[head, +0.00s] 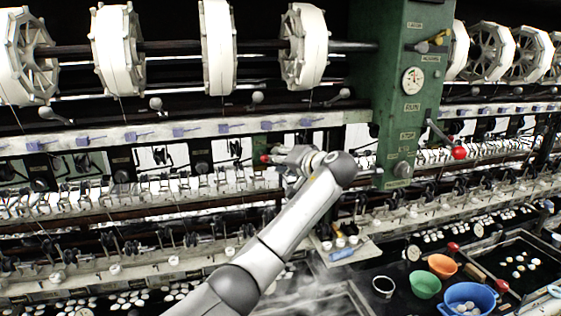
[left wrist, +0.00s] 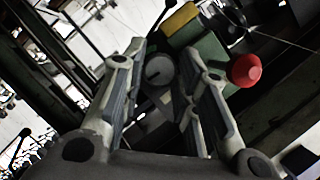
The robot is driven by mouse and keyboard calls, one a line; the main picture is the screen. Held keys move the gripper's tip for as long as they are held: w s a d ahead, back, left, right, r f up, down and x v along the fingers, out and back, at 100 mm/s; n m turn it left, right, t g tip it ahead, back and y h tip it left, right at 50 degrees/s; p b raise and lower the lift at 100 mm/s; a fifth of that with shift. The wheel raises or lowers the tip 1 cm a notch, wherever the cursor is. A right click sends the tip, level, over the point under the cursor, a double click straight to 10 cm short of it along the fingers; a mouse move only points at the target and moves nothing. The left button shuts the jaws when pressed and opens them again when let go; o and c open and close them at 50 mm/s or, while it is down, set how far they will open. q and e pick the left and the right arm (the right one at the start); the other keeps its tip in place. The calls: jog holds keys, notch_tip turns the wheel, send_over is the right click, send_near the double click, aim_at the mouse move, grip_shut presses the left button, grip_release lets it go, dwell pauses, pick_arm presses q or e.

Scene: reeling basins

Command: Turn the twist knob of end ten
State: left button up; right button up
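My left gripper (left wrist: 163,85) is open in the left wrist view, with one finger on each side of the line to a round grey twist knob (left wrist: 160,70). The knob has a dark mark on its face and sits on a small green plate (left wrist: 208,52). Gaps show between the knob and both fingers, and I see no contact. In the head view the left gripper (head: 286,158) is at the rail below the white reels, beside a small red ball; the knob is hidden there. No readable number marks this end. My right gripper is out of view.
A red ball (left wrist: 244,71) is close beside the right-hand finger in the left wrist view. A green column (head: 412,85) with a red-tipped lever (head: 459,153) stands right of my arm. Bowls, including a blue basin (head: 468,297), are at lower right.

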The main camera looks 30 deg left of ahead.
pick_arm(q)
jog(key=shift+f, duration=0.1)
jog(key=shift+f+m+t+y+p, duration=0.15)
jog(key=shift+m+t+y, duration=0.55)
jog(key=shift+m, duration=2.05)
jog(key=shift+f+m+t+y+p, duration=0.2)
jog(key=shift+m+y, duration=0.9)
jog(key=shift+m, duration=1.7)
jog(key=shift+f+m+t+y+p, duration=0.15)
jog(key=shift+m+t+y, duration=0.5)
jog(key=shift+m, duration=2.1)
jog(key=o, duration=0.7)
jog(key=shift+o, duration=0.2)
jog(key=v, duration=1.2)
jog(key=shift+f, duration=0.15)
